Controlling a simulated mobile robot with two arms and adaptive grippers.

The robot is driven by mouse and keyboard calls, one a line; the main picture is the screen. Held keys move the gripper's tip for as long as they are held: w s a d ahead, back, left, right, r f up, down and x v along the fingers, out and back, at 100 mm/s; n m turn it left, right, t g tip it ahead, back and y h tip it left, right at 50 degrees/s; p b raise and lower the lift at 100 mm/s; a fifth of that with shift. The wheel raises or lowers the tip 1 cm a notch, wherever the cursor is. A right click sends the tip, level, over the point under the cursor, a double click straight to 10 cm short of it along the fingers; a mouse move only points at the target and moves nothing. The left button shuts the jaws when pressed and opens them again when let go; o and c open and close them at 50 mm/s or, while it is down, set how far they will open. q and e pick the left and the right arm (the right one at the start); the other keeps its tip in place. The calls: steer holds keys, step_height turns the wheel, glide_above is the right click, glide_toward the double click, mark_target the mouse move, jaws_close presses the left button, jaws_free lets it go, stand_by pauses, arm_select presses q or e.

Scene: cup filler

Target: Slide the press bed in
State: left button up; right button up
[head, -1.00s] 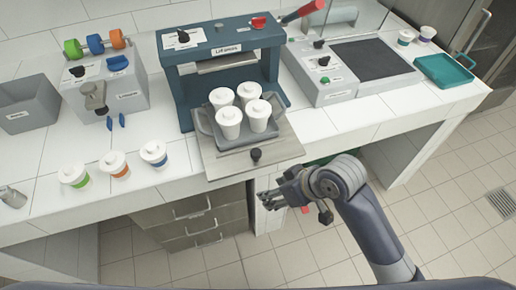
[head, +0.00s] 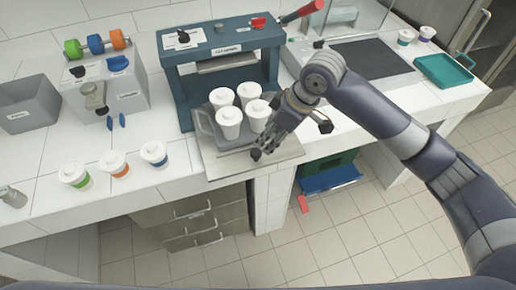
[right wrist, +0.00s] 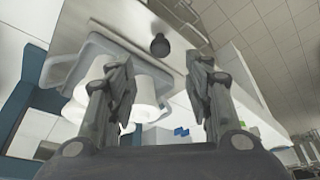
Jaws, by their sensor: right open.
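The press bed (head: 214,170) is a pale metal plate pulled out at the front of the blue lid press (head: 218,44). A grey tray (head: 203,122) with several white lidded cups (head: 229,123) stands on it. A black knob (head: 256,154) sits at the bed's front edge; it also shows in the right wrist view (right wrist: 159,45). My right gripper (head: 262,143) is close to the knob, its fingers over the front right of the bed. In the right wrist view the fingers (right wrist: 163,85) are apart with nothing held, and the knob lies beyond them. My left gripper is not in view.
Three cups with coloured bands (head: 115,165) stand on the counter at the left. A grey dispenser (head: 103,86) and a grey bin (head: 28,104) are behind them. A machine with a dark plate (head: 372,58) and a teal tray (head: 445,70) are on the right.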

mark_target(256, 152)
steer(key=p+x, duration=0.1)
steer(key=x, duration=0.8)
steer(key=shift+a+f+p, duration=0.1)
steer(key=shift+f+p, duration=0.2)
steer(key=shift+f, duration=0.05)
steer(key=shift+w, duration=0.1)
jaws_close()
